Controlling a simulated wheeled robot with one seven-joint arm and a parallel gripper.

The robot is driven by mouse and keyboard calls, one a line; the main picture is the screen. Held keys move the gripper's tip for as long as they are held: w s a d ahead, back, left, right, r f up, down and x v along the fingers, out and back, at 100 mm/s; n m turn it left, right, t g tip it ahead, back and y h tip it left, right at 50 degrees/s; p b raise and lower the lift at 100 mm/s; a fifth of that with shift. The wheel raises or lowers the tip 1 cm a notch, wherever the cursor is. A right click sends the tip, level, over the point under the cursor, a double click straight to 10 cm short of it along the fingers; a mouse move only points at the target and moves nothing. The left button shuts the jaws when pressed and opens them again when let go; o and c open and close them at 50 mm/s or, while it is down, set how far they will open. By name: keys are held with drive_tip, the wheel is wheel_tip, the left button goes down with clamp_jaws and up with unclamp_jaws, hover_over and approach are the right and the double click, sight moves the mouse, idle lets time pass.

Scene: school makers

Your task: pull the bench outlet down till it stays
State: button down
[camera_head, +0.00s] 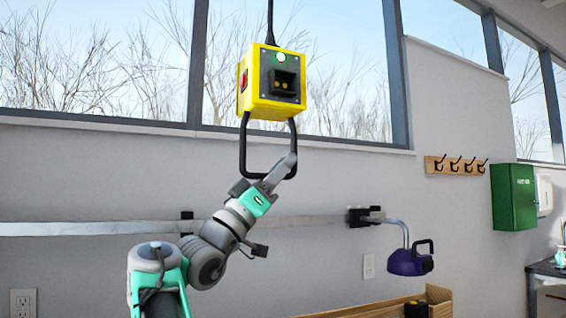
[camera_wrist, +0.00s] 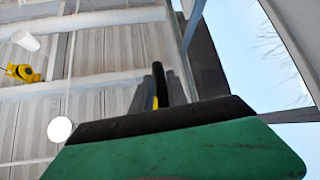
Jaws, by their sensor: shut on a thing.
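The bench outlet (camera_head: 260,105) is a yellow box with a dark socket face and a lit green lamp, hanging upright on a black cable (camera_head: 270,22) in front of the windows. A black loop handle (camera_head: 243,148) hangs below it. My gripper (camera_head: 285,170) is shut on the lower right part of this handle, below the box. My arm reaches up to it from the lower left. In the wrist view, a broad green and dark shape fills the foreground and hides most of the hold; I cannot tell the handle there clearly.
A metal rail (camera_head: 95,229) runs along the wall behind my arm. A purple lamp-like tool (camera_head: 408,262) hangs right, above a wooden box (camera_head: 437,300). Hooks (camera_head: 455,165) and a green cabinet (camera_head: 513,197) are farther right. The wrist view shows a yellow fixture (camera_wrist: 24,73) near the ceiling.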

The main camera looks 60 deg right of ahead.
wheel_tip(320, 180, down, 22)
drive_tip(key=b, duration=1.6)
drive_tip(key=shift+w+d+r+n, duration=0.2)
drive_tip(key=shift+w+n, duration=0.1)
drive_tip(key=shift+w, duration=0.1)
drive_tip(key=c, duration=1.5)
unclamp_jaws()
drive_tip(key=shift+o, duration=0.2)
drive_tip(key=shift+r, duration=0.1)
drive_tip(key=shift+s+a, duration=0.1)
drive_tip(key=shift+s, duration=0.05)
drive_tip(key=b+v, duration=0.3)
drive_tip(key=v, duration=0.4)
drive_tip(key=shift+a+f, duration=0.25)
drive_tip(key=shift+a, duration=0.05)
